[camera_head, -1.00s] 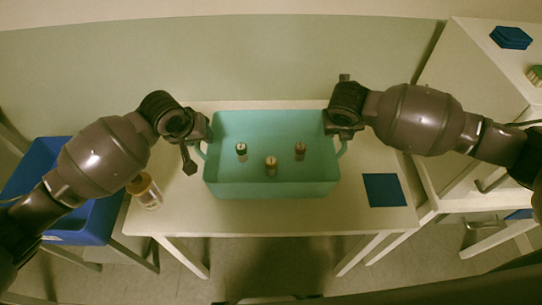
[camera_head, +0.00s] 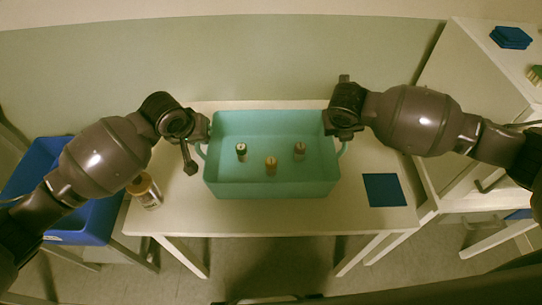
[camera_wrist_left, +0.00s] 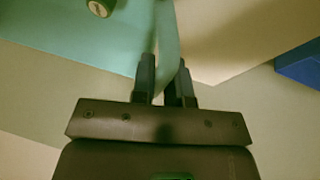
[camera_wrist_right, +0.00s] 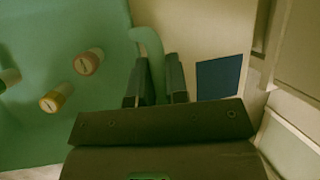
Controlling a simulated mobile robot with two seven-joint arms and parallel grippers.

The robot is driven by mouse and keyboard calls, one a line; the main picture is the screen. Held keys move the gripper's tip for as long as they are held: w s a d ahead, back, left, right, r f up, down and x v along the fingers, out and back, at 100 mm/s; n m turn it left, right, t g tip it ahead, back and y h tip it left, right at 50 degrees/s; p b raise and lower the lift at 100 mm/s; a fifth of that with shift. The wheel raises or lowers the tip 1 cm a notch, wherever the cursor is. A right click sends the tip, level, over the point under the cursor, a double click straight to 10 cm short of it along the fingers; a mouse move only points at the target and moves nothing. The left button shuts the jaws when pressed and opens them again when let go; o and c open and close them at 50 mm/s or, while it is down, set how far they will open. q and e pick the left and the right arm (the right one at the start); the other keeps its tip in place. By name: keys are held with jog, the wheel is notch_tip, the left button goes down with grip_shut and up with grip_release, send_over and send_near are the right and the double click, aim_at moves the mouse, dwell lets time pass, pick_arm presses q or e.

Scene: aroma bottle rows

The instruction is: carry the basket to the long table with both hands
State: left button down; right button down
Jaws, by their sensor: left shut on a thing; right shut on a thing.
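The teal basket (camera_head: 272,189) is on the white table, with three small bottles standing inside: one dark green (camera_head: 241,149), one tan (camera_head: 271,163) and one brown (camera_head: 300,148). My left gripper (camera_head: 200,146) is at the basket's left handle. In the left wrist view its fingers (camera_wrist_left: 165,80) are shut on that handle (camera_wrist_left: 167,40). My right gripper (camera_head: 340,134) is at the right handle (camera_head: 343,150). In the right wrist view its fingers (camera_wrist_right: 156,80) are shut on the handle (camera_wrist_right: 150,42). I cannot tell whether the basket's bottom touches the table.
A blue square mat (camera_head: 384,190) lies on the table (camera_head: 300,214) right of the basket. A capped jar (camera_head: 145,190) stands at the left edge. A blue bin (camera_head: 80,222) is at the left. A white cabinet (camera_head: 475,70) with blue pads (camera_head: 511,37) is at the right.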

pick_arm(q)
jog(key=shift+r, duration=0.15)
pick_arm(e)
jog(key=shift+r, duration=0.15)
